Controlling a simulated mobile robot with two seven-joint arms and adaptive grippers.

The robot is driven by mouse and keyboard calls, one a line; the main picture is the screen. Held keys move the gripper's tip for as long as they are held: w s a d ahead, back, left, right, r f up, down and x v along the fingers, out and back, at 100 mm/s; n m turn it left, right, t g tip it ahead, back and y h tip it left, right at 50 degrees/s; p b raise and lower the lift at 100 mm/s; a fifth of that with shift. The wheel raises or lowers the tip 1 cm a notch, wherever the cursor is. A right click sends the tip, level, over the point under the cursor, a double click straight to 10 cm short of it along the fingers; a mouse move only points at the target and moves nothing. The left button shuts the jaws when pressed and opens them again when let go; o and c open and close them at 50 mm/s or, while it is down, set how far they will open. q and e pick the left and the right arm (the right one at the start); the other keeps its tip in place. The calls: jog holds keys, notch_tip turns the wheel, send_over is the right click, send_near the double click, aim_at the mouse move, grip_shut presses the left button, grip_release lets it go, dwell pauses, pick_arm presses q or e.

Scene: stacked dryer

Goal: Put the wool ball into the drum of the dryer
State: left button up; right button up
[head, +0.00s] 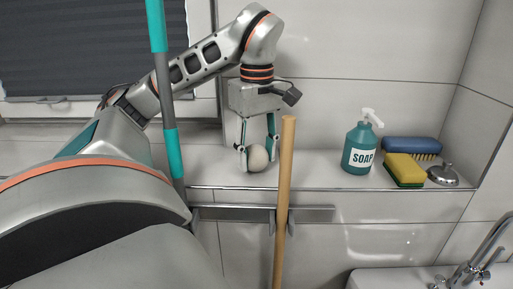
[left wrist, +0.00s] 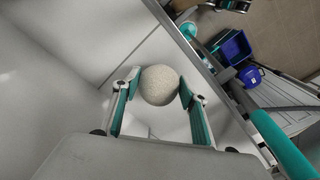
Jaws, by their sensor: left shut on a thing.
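The wool ball (head: 258,158) is a cream-white speckled sphere between the fingers of my left gripper (head: 257,150), at the tiled ledge in the head view. The gripper points down and is shut on it. In the left wrist view the wool ball (left wrist: 159,85) sits between the two fingertips of the left gripper (left wrist: 158,90). I cannot tell whether the ball touches the ledge. The dryer and its drum do not show in the head view, and I cannot make them out in the left wrist view. My right gripper is not in view.
A soap bottle (head: 360,148), a yellow-green sponge (head: 404,169), a blue brush (head: 411,145) and a metal drain plug (head: 442,176) stand right on the ledge (head: 320,172). A wooden stick (head: 284,205) and a teal-grey pole (head: 163,85) rise in front. A sink (head: 395,277) is lower right.

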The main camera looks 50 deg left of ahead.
pick_arm(q)
jog(key=shift+f, duration=0.25)
jog(key=shift+f, duration=0.1)
jog(key=o, duration=1.1)
jog(key=shift+c, duration=0.2)
